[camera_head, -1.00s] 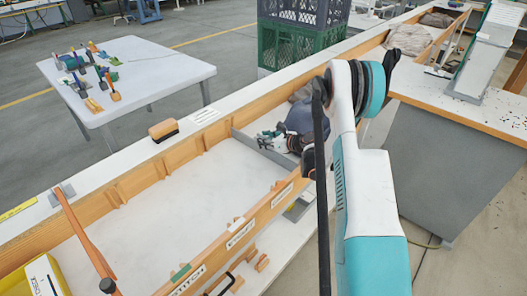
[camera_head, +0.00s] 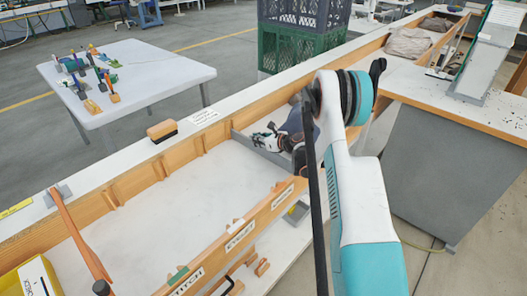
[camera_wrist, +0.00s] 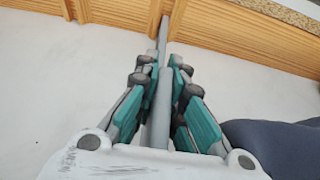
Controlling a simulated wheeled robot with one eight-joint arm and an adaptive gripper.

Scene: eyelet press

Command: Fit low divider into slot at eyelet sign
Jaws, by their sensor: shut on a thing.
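The low divider (camera_head: 252,146) is a thin grey strip standing on edge across the wooden-walled trough. My gripper (camera_head: 274,139) is shut on it. In the wrist view the divider (camera_wrist: 161,85) runs between the teal-padded fingers of my gripper (camera_wrist: 162,75). Its far end reaches the wooden wall between two upright ribs; I cannot tell whether it sits down in the slot.
Dark blue cloth (camera_head: 296,121) lies in the trough just beyond the divider; it also shows in the wrist view (camera_wrist: 275,145). A brush (camera_head: 162,131) rests on the far ledge. The trough floor (camera_head: 165,215) on the near side is clear.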

